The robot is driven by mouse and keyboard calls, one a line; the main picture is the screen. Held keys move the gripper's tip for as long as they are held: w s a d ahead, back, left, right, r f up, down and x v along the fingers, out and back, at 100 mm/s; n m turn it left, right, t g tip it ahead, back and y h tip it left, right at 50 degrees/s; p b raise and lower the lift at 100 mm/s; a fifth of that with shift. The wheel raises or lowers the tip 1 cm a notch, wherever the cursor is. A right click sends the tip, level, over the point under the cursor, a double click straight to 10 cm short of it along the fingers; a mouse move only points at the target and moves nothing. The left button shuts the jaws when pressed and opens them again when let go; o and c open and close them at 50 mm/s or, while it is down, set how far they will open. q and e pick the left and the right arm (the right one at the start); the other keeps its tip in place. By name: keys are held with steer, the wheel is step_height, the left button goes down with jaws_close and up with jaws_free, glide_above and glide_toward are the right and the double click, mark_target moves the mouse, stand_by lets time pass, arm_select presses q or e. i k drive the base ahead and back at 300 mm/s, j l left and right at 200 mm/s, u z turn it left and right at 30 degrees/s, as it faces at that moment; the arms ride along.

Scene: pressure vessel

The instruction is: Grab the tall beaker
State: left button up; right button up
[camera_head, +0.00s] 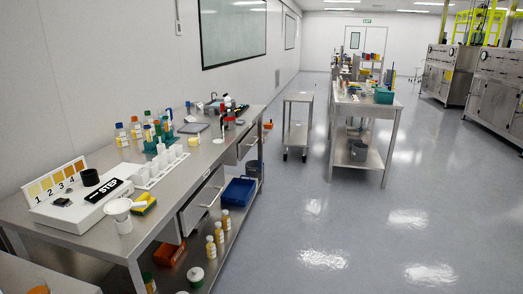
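I cannot make out with certainty which item is the tall beaker. On the left steel bench (72,241), a white rack (150,183) carries several small white cup-like vessels (170,154), too small to tell apart well. A white funnel-shaped item (121,207) stands near the bench's front edge. Neither of my grippers shows in the head view.
A white STEP device (85,205) with numbered yellow squares stands on the bench. Several capped bottles (136,128) stand behind the rack. A blue bin (237,192) is on the lower shelf. A cart (297,125) and second table (368,104) stand beyond.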

mark_target(217, 129)
steer(key=i+j, duration=0.15)
steer(key=i, duration=2.1)
steer(key=l+z, duration=0.05)
steer(key=l, duration=0.1)
